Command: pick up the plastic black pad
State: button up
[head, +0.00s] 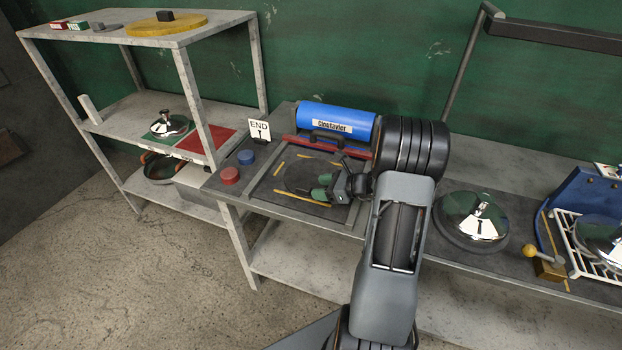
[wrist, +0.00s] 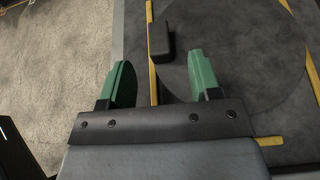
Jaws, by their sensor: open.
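A small black pad (wrist: 159,40) lies at the edge of a dark round disc (wrist: 235,60) in the wrist view, beside a yellow strip. My gripper (wrist: 160,82) has two green fingers spread apart with nothing between them. The pad is beyond the fingertips, roughly in line with the gap between them. In the head view my gripper (head: 321,187) is over the dark disc area on the bench, pointing left. The pad is hard to make out there against the dark surface.
A blue cylinder (head: 335,119) lies behind the disc. Red (head: 230,176) and blue (head: 246,157) round pieces and an END sign (head: 259,130) stand to its left. A silver lid (head: 472,217) is to the right. A shelf unit (head: 190,75) stands at left.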

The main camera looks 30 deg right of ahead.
aim_at(306, 187)
jog(key=shift+p+x, duration=0.65)
jog(key=shift+x, duration=1.95)
jog(key=shift+a, duration=0.1)
jog(key=shift+s, duration=0.1)
jog(key=shift+c, duration=0.3)
grip_shut()
